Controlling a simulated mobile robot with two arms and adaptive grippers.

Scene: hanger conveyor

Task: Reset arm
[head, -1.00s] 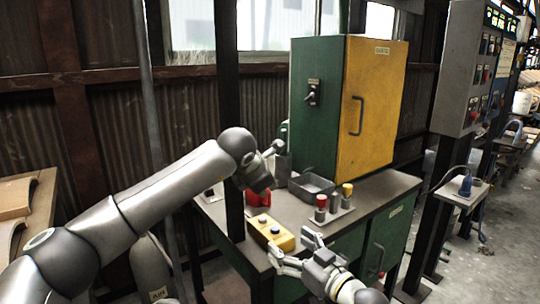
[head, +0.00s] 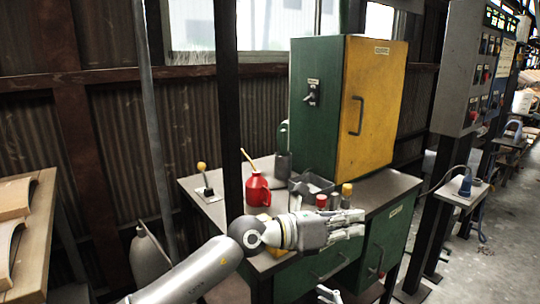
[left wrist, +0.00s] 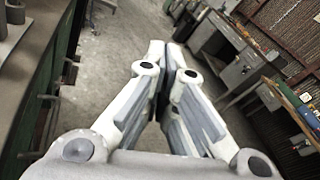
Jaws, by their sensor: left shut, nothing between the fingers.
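My left gripper (head: 360,222) reaches in front of the green workbench, its fingers pointing right. In the left wrist view its fingers (left wrist: 168,55) meet at the tips, with nothing between them and floor beyond. My left forearm comes up from the bottom of the head view. Only a small piece of my right gripper (head: 328,294) shows at the bottom edge; its fingers are mostly cut off. The left gripper hides most of the yellow button box (head: 266,258) on the bench.
A wooden table (head: 45,215) is at left; floor is open at right.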

